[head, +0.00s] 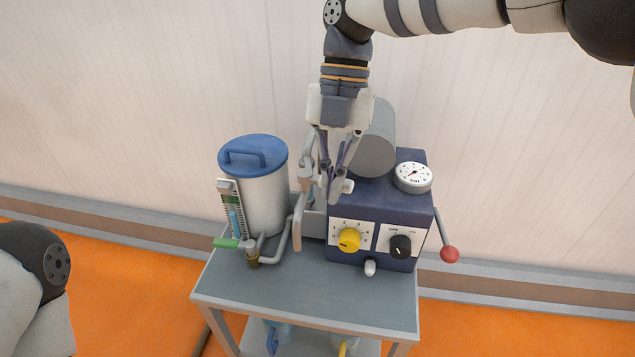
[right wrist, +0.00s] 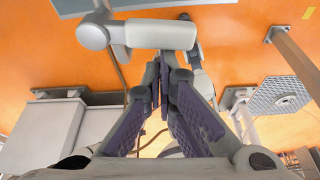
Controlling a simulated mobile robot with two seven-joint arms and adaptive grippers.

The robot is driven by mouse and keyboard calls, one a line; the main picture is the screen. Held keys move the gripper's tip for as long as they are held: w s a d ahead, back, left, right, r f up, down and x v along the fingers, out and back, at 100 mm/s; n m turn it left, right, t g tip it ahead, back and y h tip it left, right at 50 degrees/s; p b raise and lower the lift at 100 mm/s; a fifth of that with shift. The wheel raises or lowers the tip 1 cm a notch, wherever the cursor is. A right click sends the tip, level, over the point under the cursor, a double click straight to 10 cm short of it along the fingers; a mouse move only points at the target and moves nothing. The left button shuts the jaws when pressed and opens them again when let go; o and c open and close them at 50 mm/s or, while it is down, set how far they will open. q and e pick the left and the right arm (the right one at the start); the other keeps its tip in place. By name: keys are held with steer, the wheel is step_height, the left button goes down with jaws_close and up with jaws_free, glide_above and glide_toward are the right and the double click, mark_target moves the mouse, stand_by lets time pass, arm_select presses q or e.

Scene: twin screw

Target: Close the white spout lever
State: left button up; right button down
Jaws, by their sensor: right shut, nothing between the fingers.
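My right gripper (head: 328,192) reaches down from above, between the silver canister and the blue machine. Its fingers are shut with nothing between them. A small white piece (head: 347,186), which looks like part of the white spout lever, shows right beside the fingertips, at the machine's upper left. In the right wrist view a thick white bar with a round end (right wrist: 160,34) lies just beyond the closed fingertips (right wrist: 163,75); I cannot tell whether they touch. The gripper hides part of this area in the head view. My left gripper is out of view.
The silver canister (head: 264,195) with a blue lid stands at left on the grey cart (head: 300,303). The blue box (head: 385,200) carries a gauge (head: 413,174), a yellow knob (head: 349,240), a black knob (head: 400,246) and a red-ended lever (head: 449,254). The cart's front is clear.

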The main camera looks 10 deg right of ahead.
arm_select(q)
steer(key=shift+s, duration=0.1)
arm_select(e)
steer(key=shift+w+d, duration=0.2)
steer(key=shift+d, duration=0.1)
steer(key=shift+w, duration=0.1)
stand_by(0.4)
